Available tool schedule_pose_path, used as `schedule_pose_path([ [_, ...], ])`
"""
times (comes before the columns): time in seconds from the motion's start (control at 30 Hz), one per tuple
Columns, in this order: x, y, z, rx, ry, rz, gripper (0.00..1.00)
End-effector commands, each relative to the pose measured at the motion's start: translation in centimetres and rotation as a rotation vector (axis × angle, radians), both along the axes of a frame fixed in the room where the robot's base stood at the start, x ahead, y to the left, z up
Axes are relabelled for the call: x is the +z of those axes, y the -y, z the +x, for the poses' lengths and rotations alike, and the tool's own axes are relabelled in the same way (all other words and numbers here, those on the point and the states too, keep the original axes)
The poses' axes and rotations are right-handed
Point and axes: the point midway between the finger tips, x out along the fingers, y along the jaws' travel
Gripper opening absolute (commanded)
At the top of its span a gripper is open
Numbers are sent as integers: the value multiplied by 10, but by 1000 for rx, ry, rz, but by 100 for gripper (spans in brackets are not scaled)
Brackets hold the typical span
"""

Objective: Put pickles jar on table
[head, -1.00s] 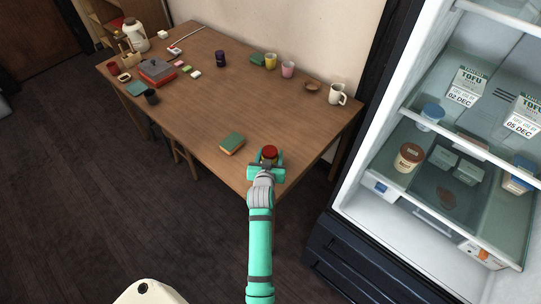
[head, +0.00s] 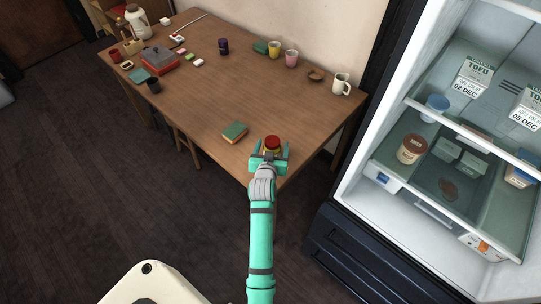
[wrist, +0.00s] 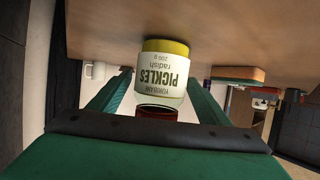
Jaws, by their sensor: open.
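The pickles jar (head: 272,142) stands upright near the table's front right corner, its red lid showing in the head view. In the wrist view, which is upside down, the jar (wrist: 163,70) has a pale "PICKLES radish" label and a yellow band at its base, which meets the table top. The table (head: 205,95) is brown wood. My gripper (head: 268,158) is at the table's near edge, just in front of the jar. Its two teal fingers are open, one on each side, with gaps between them and the jar in the wrist view (wrist: 160,100).
A green and orange sponge (head: 235,132) lies left of the jar. A white mug (head: 341,84) and a small brown bowl (head: 316,75) stand farther back. The open fridge (head: 430,190) is close on the right. The table's middle is clear.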

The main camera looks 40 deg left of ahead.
Motion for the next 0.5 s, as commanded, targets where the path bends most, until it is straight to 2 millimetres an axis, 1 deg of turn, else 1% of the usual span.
schedule_pose_path([
  [0.3, 24, 30, -51, -1, 0, 0, 71],
  [0.5, 36, 43, -75, 0, 0, 1, 71],
])
